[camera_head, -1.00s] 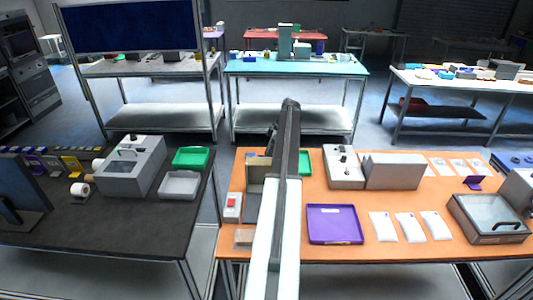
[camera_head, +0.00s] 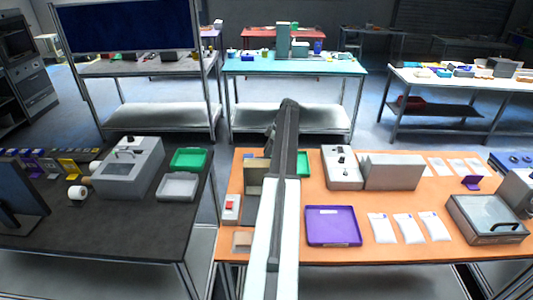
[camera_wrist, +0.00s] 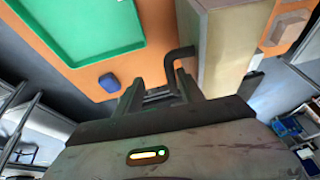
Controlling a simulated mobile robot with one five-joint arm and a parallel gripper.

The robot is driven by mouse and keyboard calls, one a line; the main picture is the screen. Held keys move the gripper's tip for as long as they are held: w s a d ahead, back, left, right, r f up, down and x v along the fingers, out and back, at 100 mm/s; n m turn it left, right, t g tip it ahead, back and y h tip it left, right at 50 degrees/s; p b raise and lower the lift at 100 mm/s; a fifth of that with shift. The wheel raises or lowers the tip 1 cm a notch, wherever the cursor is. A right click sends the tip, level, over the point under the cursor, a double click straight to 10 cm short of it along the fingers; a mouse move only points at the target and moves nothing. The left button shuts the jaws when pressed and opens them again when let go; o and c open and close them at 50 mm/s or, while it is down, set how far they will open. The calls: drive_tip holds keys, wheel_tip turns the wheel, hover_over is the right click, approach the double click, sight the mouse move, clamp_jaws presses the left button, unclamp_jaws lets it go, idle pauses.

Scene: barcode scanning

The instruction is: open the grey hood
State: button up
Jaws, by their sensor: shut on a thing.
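The grey hood (camera_wrist: 198,45) shows in the wrist view as a box with a tan face and a narrow grey side. A black bent handle (camera_wrist: 179,51) stands out from its grey side. My gripper (camera_wrist: 162,93) is at that handle, with the handle's lower end between its fingers, shut on it. In the head view the tan-faced hood (camera_head: 256,172) stands on the left part of the orange table, partly hidden behind my arm. My gripper's fingertips are hidden in that view.
A green tray (camera_wrist: 85,25) and a small blue object (camera_wrist: 109,82) lie left of the hood in the wrist view. On the orange table are a purple tray (camera_head: 333,240), several white packets (camera_head: 409,228), grey boxes (camera_head: 393,172) and a grey lidded case (camera_head: 488,219). A dark table (camera_head: 110,225) stands left.

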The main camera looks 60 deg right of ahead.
drive_tip(key=p+v, duration=0.5)
drive_tip(key=v, duration=0.2)
